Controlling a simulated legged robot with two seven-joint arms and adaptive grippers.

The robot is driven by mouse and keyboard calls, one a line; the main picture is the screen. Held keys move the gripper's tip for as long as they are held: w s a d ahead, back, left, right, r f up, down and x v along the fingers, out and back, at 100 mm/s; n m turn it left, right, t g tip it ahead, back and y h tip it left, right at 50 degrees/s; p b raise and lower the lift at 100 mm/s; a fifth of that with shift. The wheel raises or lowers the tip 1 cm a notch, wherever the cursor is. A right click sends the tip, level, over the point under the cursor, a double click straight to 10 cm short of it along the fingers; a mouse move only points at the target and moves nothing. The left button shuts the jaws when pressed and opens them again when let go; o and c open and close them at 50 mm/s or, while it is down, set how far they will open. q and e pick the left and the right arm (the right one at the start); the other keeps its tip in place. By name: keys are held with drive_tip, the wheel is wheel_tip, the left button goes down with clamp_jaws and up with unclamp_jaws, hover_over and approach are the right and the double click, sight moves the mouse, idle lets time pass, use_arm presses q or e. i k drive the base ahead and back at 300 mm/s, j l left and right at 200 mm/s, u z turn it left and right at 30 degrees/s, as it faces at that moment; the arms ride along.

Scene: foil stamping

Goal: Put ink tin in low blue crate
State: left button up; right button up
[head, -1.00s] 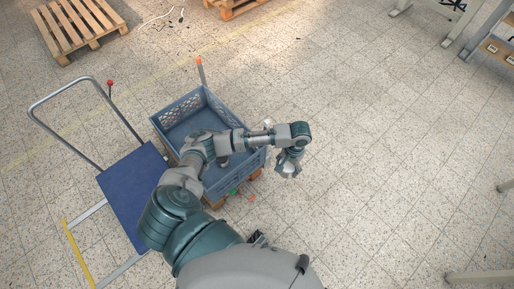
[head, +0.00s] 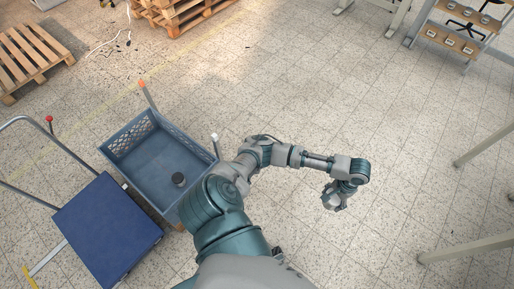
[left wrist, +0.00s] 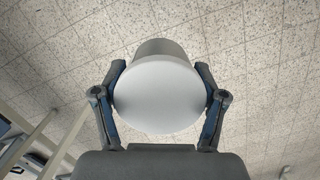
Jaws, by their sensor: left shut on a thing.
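The low blue crate (head: 120,146) stands at centre left in the head view, open at the top. My left gripper (head: 334,200) is to the right of the crate, out over bare floor. In the left wrist view it (left wrist: 160,105) is shut on a grey tin (left wrist: 160,48) with a pale round end facing the camera. The fingers press on both sides of this tin. In the head view the held tin is too small to make out clearly. My right gripper is out of view.
A blue platform trolley (head: 107,228) stands just left of the crate. Posts with an orange tip (head: 141,84) and a white tip (head: 214,136) rise by the crate. Wooden pallets (head: 182,12) lie at the back. A shelf (head: 440,36) with several tins stands at top right.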

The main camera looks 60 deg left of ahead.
sight(154, 158)
drive_tip(key=i+l+u, duration=0.1)
drive_tip(key=i+u, duration=0.4)
drive_tip(key=i, duration=0.25)
drive_tip(key=i+j+u, duration=0.2)
drive_tip(key=i+u, duration=0.2)
drive_tip(key=i+j+u, duration=0.1)
drive_tip(key=i+u, duration=0.25)
drive_tip(key=i+l+u, duration=0.1)
drive_tip(key=i+u, duration=0.3)
drive_tip(key=i, duration=0.15)
drive_tip(key=i+l+u, duration=0.15)
drive_tip(key=i+u, duration=0.25)
drive_tip(key=i+j+u, duration=0.2)
drive_tip(key=i+u, duration=0.55)
drive_tip(key=i, duration=0.3)
drive_tip(key=i+l+u, duration=0.1)
drive_tip(key=i+u, duration=0.3)
drive_tip(key=i, duration=0.15)
drive_tip(key=i+l+u, duration=0.35)
drive_tip(key=i, duration=0.15)
drive_tip(key=i+j+u, duration=0.15)
drive_tip(key=u, duration=0.3)
drive_tip(key=i+u, duration=0.7)
drive_tip(key=u, duration=0.25)
drive_tip(key=i+l+u, duration=0.2)
drive_tip(key=u, duration=0.25)
drive_tip(key=i, duration=0.05)
